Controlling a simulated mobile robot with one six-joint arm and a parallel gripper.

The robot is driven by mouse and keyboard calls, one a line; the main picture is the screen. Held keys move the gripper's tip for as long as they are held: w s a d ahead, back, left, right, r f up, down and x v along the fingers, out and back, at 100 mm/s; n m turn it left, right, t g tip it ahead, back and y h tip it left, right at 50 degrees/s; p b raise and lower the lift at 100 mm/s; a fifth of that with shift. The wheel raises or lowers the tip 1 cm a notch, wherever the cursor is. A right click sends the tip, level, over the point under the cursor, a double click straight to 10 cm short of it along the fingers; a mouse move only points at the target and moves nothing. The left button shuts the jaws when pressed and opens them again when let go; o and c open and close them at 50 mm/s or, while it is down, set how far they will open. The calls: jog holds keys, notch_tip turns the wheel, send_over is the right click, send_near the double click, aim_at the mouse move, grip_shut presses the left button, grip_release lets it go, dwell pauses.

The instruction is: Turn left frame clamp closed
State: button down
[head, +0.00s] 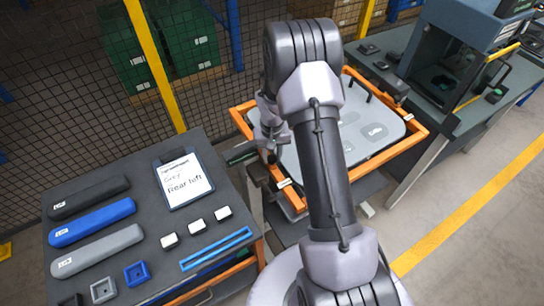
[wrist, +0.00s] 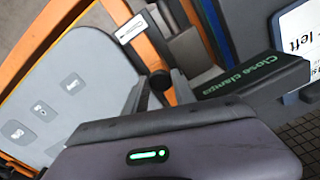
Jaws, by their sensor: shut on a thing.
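The left frame clamp is a dark lever (head: 241,154) at the left side of the orange frame (head: 408,147). In the wrist view the lever (wrist: 250,76) carries green lettering that reads "Close clamps". It sticks out from the frame toward the table. My gripper (head: 268,148) is down at the clamp, shut on it near its pivot end. In the wrist view my gripper's body fills the bottom and hides most of the grip. The grey door panel (head: 372,132) lies inside the frame; it also shows in the wrist view (wrist: 62,85).
A dark table (head: 120,178) at the left holds door handles, a clipboard (head: 184,180), small white blocks and blue parts. A machine (head: 455,50) stands on a bench at the right. Mesh fencing and green bins (head: 190,42) are behind. Floor at the right is clear.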

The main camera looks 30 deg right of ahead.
jog(key=m+b, duration=0.3)
jog(key=m, duration=0.1)
jog(key=shift+w+f, duration=0.1)
jog(key=m+b, duration=0.3)
jog(key=m, duration=0.1)
jog(key=shift+a+m, duration=0.1)
jog(key=shift+m, duration=0.3)
jog(key=m+b, duration=0.3)
jog(key=m, duration=0.1)
jog(key=shift+w, duration=0.1)
jog(key=shift+m+b, duration=0.95)
jog(key=shift+m, duration=1.05)
jog(key=shift+w+r, duration=0.1)
jog(key=shift+r, duration=0.1)
jog(key=c, duration=1)
grip_release()
jog(key=shift+c, duration=0.2)
